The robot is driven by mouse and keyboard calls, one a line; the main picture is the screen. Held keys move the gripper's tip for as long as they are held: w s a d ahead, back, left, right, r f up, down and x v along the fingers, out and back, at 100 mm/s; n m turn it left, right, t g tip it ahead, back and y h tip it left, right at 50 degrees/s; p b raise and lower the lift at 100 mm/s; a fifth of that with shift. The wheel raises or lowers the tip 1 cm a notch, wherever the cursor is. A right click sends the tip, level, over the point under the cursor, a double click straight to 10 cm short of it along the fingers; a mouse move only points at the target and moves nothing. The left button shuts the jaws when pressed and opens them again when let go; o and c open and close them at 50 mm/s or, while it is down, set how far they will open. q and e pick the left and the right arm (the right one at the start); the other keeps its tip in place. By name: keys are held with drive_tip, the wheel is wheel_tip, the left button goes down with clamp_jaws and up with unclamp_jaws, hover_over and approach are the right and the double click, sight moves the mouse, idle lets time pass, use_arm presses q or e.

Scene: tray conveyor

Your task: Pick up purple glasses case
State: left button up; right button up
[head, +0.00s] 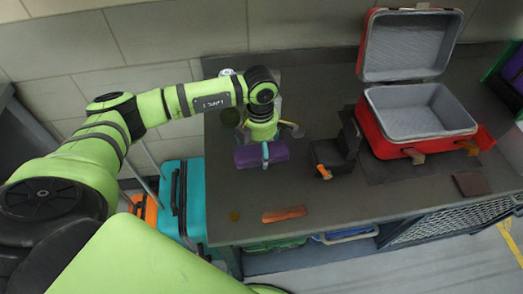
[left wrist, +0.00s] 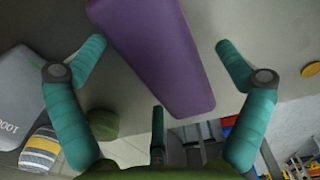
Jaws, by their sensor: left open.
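The purple glasses case (head: 276,151) lies on the dark table, left of its middle. In the left wrist view the case (left wrist: 160,50) runs slantwise between my spread teal fingers. My left gripper (head: 266,140) hangs right over the case in the head view, with one teal finger in front of it. My left gripper (left wrist: 160,75) is open, and I see gaps between its fingers and the case. The far end of the case is cut off at the top of the left wrist view. My right gripper is not in view.
An open red case (head: 478,141) with grey lining stands at the back right. A black object (head: 335,155) with an orange part stands right of the glasses case. An orange-brown strip (head: 284,214) lies near the front edge. A dark green round item (head: 230,117) is at left.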

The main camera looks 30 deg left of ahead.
use_arm(q)
drive_tip(key=shift+w+f, duration=0.1)
drive_tip(key=shift+f, duration=0.15)
drive_tip(key=c, duration=1.2)
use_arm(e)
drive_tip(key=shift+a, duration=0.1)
use_arm(q)
drive_tip(key=shift+r, duration=0.15)
